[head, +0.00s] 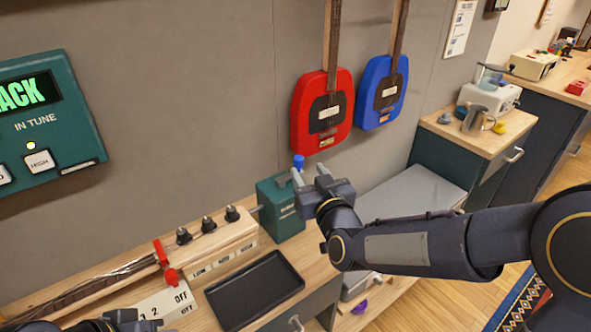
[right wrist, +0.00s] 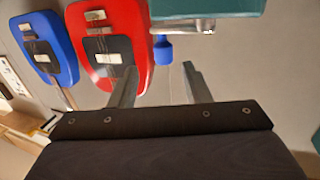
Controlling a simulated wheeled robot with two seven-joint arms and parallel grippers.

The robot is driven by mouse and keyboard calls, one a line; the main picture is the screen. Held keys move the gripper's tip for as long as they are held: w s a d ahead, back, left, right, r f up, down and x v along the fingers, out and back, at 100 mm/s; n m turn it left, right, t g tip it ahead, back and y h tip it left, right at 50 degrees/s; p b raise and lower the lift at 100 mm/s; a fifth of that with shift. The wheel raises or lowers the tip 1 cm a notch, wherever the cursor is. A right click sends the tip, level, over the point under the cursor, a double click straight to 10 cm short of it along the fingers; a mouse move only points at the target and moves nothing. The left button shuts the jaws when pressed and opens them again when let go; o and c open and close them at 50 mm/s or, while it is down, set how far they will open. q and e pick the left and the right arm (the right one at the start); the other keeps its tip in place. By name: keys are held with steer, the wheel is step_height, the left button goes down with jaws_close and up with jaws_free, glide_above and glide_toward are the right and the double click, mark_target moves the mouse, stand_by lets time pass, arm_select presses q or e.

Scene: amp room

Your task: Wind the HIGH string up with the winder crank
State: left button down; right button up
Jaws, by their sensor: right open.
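The green winder box (head: 281,209) stands on the bench at the right end of the wooden neck (head: 221,245). Its crank's blue knob (head: 298,161) shows just above my right gripper (head: 308,171). In the right wrist view, the blue knob (right wrist: 163,48) appears between and beyond the spread fingertips (right wrist: 158,68). That gripper is open and empty; contact with the knob is not visible. Several strings (head: 118,273) run along the neck to dark pegs (head: 208,224). The wall tuner (head: 45,120) shows "ACK", its left part cut off. My left gripper is barely visible (head: 122,318) at the bottom edge.
A red clamp (head: 164,262) sits across the neck. Red (head: 321,112) and blue (head: 382,93) guitars hang on the wall. A grey surface (head: 411,194) lies behind my right forearm.

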mark_target(297, 157)
steer(key=shift+w+a+f, duration=0.15)
steer(key=shift+a, duration=0.25)
steer(key=shift+w+a, duration=0.1)
steer(key=shift+w, duration=0.25)
steer(key=p+x, duration=0.1)
steer(key=x, duration=0.6)
steer(key=shift+c, duration=0.4)
jaws_close()
steer(key=shift+s, duration=0.1)
